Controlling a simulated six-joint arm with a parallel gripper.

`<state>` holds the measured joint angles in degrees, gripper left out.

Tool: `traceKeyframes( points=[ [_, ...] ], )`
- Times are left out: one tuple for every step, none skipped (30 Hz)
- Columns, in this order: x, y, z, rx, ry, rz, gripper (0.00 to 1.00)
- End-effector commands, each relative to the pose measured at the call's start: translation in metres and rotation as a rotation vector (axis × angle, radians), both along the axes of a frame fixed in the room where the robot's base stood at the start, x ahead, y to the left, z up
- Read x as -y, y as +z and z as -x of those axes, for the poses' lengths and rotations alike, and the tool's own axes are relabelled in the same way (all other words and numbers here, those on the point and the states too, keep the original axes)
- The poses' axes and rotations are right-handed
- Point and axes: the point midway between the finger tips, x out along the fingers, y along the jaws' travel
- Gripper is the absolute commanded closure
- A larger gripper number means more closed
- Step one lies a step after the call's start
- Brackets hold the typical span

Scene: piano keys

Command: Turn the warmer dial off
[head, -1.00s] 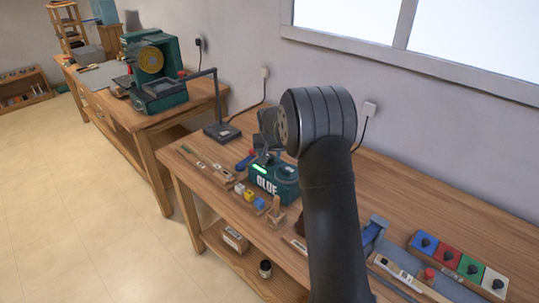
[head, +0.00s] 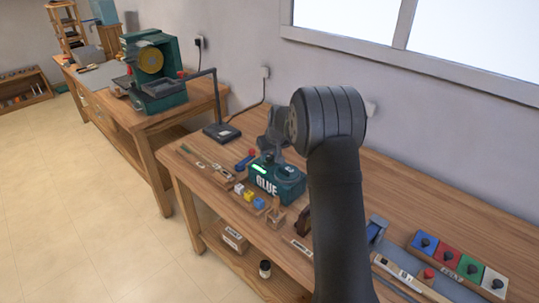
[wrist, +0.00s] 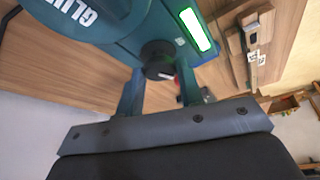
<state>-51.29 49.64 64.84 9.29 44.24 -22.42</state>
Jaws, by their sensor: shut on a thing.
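The glue warmer is a dark teal box marked GLUE (head: 277,183) on the near workbench. Its green light (wrist: 196,29) is lit, and also shows in the head view. The black warmer dial (wrist: 157,60) has a pale mark and a small red spot by its edge in the wrist view. My gripper (wrist: 160,82) has one finger on each side of the dial and is shut on it. In the head view my gripper (head: 270,152) points down at the top of the warmer; the dial is hard to make out there.
Colored blocks (head: 249,196) lie in a wooden holder in front of the warmer. A blue-handled tool (head: 245,160) lies to its left. A panel of colored squares with knobs (head: 458,262) is at the right. A black lamp stand (head: 222,133) is behind.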

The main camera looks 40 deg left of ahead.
Motion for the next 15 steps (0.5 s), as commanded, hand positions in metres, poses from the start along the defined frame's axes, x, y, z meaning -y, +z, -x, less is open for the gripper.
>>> traceKeyframes(
  points=[
    [0.001, -0.0005, -0.0012, -0.002, 0.04, 0.0, 0.89],
    [0.0012, -0.0008, -0.0015, -0.001, 0.069, 0.002, 0.89],
    [0.0015, -0.001, -0.0017, -0.003, 0.107, 0.002, 0.89],
    [0.0016, -0.001, -0.0022, -0.002, 0.135, 0.001, 0.89],
    [0.0015, -0.001, -0.0025, -0.002, 0.163, 0.001, 0.89],
    [0.0015, -0.0009, -0.0028, -0.003, 0.201, 0.001, 0.89],
    [0.0014, -0.0009, -0.0029, -0.002, 0.23, 0.001, 0.89],
    [0.0015, -0.0008, -0.0032, -0.002, 0.259, 0.001, 0.89],
    [0.0014, -0.0008, -0.0031, -0.003, 0.298, 0.001, 0.89],
    [0.0013, -0.0007, -0.0036, -0.002, 0.325, 0.001, 0.89],
    [0.0013, -0.0006, -0.004, -0.002, 0.355, 0.001, 0.89],
    [0.0014, -0.0009, -0.0043, -0.002, 0.393, 0.001, 0.89],
    [0.0015, -0.0012, -0.0046, -0.002, 0.422, 0.001, 0.89],
    [0.0017, -0.0013, -0.0048, -0.002, 0.451, 0.002, 0.89],
    [0.0013, -0.001, -0.0053, -0.002, 0.488, 0.001, 0.89]
  ],
)
